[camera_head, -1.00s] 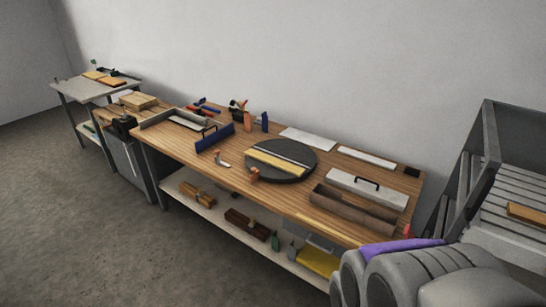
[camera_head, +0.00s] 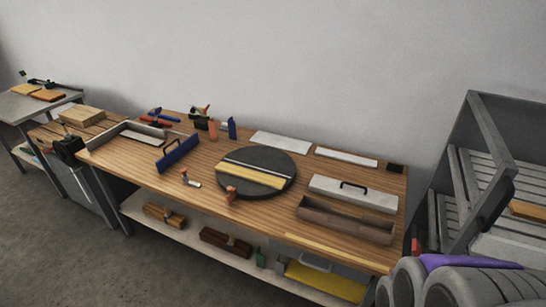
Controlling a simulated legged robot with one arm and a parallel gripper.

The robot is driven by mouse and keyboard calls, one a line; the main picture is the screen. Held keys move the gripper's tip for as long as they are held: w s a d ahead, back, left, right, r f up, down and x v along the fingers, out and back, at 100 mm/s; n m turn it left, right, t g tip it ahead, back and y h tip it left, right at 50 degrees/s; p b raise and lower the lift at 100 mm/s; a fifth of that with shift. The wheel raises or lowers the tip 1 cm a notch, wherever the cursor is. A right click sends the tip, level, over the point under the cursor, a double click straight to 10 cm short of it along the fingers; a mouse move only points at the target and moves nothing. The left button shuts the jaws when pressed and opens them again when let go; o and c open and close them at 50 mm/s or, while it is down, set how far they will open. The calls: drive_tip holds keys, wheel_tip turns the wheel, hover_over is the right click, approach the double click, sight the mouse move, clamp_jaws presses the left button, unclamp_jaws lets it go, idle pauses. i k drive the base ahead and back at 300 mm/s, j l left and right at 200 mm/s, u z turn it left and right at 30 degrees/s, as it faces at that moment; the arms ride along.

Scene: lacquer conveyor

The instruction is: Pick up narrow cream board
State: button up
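A black round disc (camera_head: 283,184) lies on the wooden workbench (camera_head: 225,205). A pale yellow-cream board (camera_head: 250,177) lies flat across it, with a thin whitish strip (camera_head: 262,167) along its far side. A long narrow cream strip (camera_head: 330,250) lies at the bench's front right edge. A narrow white board (camera_head: 345,157) lies flat near the back right. I cannot tell for certain which of these is the narrow cream board. Grey rounded links of my arm fill the lower right corner. My gripper does not show.
A white box with a black handle (camera_head: 352,189) and a brown trough (camera_head: 345,219) stand right of the disc. A blue piece (camera_head: 178,153) and small tools stand left. A grey slatted rack (camera_head: 450,185) rises at the right. Floor at lower left (camera_head: 60,245) is clear.

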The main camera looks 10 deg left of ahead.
sight(275, 183)
drive_tip(key=i+j, duration=0.15)
drive_tip(key=j, duration=0.15)
drive_tip(key=i+j+z, duration=0.15)
drive_tip(key=j, duration=0.2)
drive_tip(key=i+j, duration=0.2)
drive_tip(key=i+j+z, duration=0.1)
drive_tip(key=j, duration=0.35)
drive_tip(key=i+j+z, duration=0.1)
drive_tip(key=j, duration=0.25)
drive_tip(key=i+j, duration=0.2)
drive_tip(key=j, duration=0.15)
drive_tip(key=i+j+z, duration=0.1)
drive_tip(key=j, duration=0.25)
drive_tip(key=i+j, duration=0.15)
drive_tip(key=j, duration=0.25)
drive_tip(key=i+j, duration=0.15)
drive_tip(key=j, duration=0.2)
drive_tip(key=i+j, duration=0.15)
drive_tip(key=j, duration=0.25)
drive_tip(key=i+j, duration=0.15)
drive_tip(key=j, duration=0.25)
